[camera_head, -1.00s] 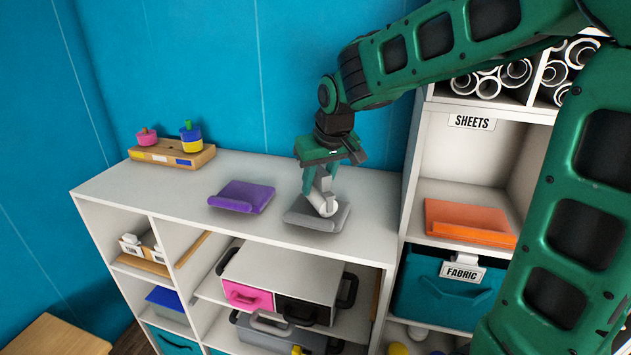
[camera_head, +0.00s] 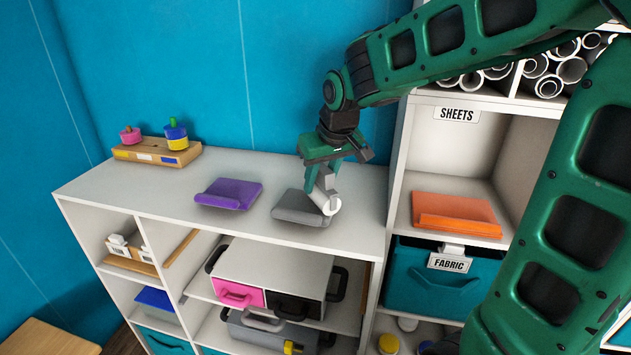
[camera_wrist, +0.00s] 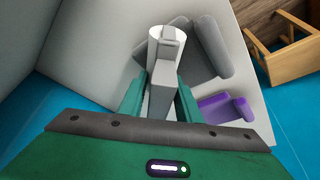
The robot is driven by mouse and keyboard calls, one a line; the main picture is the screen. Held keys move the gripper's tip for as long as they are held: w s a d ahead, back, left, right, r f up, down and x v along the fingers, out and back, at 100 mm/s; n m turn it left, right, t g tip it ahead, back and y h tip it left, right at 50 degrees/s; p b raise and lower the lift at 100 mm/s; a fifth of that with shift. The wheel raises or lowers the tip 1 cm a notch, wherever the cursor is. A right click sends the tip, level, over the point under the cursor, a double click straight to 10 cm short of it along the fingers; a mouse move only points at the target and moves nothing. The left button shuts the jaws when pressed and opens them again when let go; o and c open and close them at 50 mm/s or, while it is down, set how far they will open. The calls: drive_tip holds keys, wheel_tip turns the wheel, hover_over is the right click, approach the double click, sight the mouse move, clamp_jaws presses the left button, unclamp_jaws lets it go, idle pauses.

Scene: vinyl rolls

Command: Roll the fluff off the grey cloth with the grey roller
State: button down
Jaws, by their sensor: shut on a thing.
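The grey cloth (camera_head: 298,207) lies folded on the white counter, with a thicker rolled edge at its front. It also shows in the wrist view (camera_wrist: 207,48). My gripper (camera_head: 322,183) is shut on the grey roller (camera_head: 325,192) and holds it with its white drum at the right side of the cloth. I cannot tell whether the drum touches the cloth. No fluff can be made out on the cloth.
A purple folded cloth (camera_head: 229,194) lies left of the grey one. A wooden block with coloured spools (camera_head: 158,150) stands at the counter's far left. A tall shelf with an orange cloth (camera_head: 456,213) and a teal fabric bin (camera_head: 436,283) stands to the right.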

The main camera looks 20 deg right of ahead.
sight(305, 199)
drive_tip(key=shift+w+a, duration=1.15)
drive_tip(key=shift+a, duration=0.3)
drive_tip(key=shift+w+a, duration=1.15)
drive_tip(key=shift+a, duration=0.25)
drive_tip(key=shift+d, duration=0.1)
drive_tip(key=shift+s+d, duration=1.2)
drive_tip(key=shift+d, duration=0.2)
wheel_tip(305, 199, up, 7)
